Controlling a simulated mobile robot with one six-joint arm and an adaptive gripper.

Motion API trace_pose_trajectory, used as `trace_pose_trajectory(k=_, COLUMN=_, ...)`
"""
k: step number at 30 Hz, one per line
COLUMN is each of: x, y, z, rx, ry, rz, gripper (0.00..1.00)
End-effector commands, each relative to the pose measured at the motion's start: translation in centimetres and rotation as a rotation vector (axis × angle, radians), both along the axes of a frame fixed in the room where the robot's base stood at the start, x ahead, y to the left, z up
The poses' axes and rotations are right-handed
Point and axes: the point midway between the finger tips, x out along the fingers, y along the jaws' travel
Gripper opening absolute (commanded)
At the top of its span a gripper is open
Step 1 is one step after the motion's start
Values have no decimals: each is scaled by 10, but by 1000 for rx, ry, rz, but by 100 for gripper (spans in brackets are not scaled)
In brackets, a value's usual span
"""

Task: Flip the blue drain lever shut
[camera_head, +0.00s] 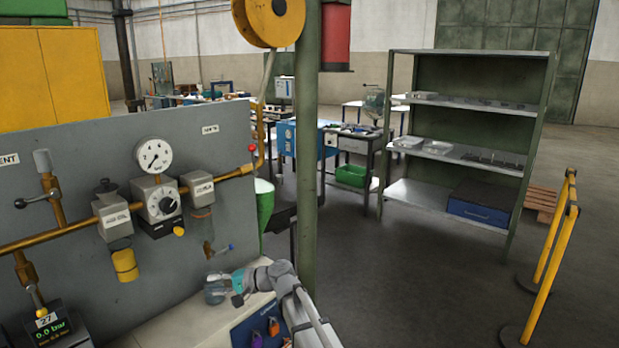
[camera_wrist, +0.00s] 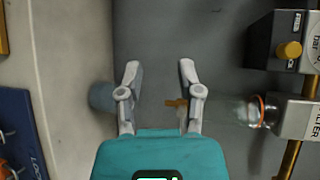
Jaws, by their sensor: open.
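The blue drain lever (camera_head: 226,248) sticks out to the right of a small brass valve (camera_head: 208,250) below the filter on the grey panel. In the wrist view the brass drain fitting (camera_wrist: 176,102) shows by the right finger; the blue lever cannot be made out there and may be hidden behind that finger. My gripper (camera_wrist: 159,70) is open and empty, its fingers spread over the panel. In the head view my gripper (camera_head: 220,279) is below the lever, apart from it, low over the bench.
A bluish clear cup (camera_head: 215,294) stands on the bench under the drain, partly behind the left finger in the wrist view (camera_wrist: 102,96). The filter's clear bowl (camera_wrist: 248,112) is right of my fingers. A blue lock box (camera_head: 258,328) is on the bench front. A green post (camera_head: 307,140) stands nearby.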

Motion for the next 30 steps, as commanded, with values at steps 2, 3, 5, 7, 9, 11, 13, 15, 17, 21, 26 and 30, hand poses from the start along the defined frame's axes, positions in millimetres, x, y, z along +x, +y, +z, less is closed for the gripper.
trace_pose_trajectory(k=2, x=-3, y=-8, z=-4, rx=-25, ry=-10, rz=2, gripper=47)
trace_pose_trajectory(k=3, x=-4, y=-13, z=-7, rx=-38, ry=-16, rz=2, gripper=47)
trace_pose_trajectory(k=5, x=-6, y=-20, z=-11, rx=-63, ry=-25, rz=2, gripper=47)
trace_pose_trajectory(k=7, x=-9, y=-29, z=-17, rx=-95, ry=-37, rz=5, gripper=47)
trace_pose_trajectory(k=9, x=-12, y=-39, z=-23, rx=-132, ry=-49, rz=8, gripper=47)
trace_pose_trajectory(k=11, x=-15, y=-49, z=-29, rx=-166, ry=-61, rz=10, gripper=47)
trace_pose_trajectory(k=13, x=-19, y=-63, z=-37, rx=-215, ry=-76, rz=12, gripper=47)
trace_pose_trajectory(k=15, x=-24, y=-80, z=-46, rx=-273, ry=-90, rz=17, gripper=47)
trace_pose_trajectory(k=17, x=-30, y=-98, z=-56, rx=-332, ry=-103, rz=20, gripper=47)
trace_pose_trajectory(k=21, x=-47, y=-151, z=-81, rx=-504, ry=-131, rz=35, gripper=47)
trace_pose_trajectory(k=26, x=-69, y=-214, z=-106, rx=-706, ry=-141, rz=53, gripper=47)
trace_pose_trajectory(k=30, x=-92, y=-270, z=-124, rx=-881, ry=-129, rz=70, gripper=47)
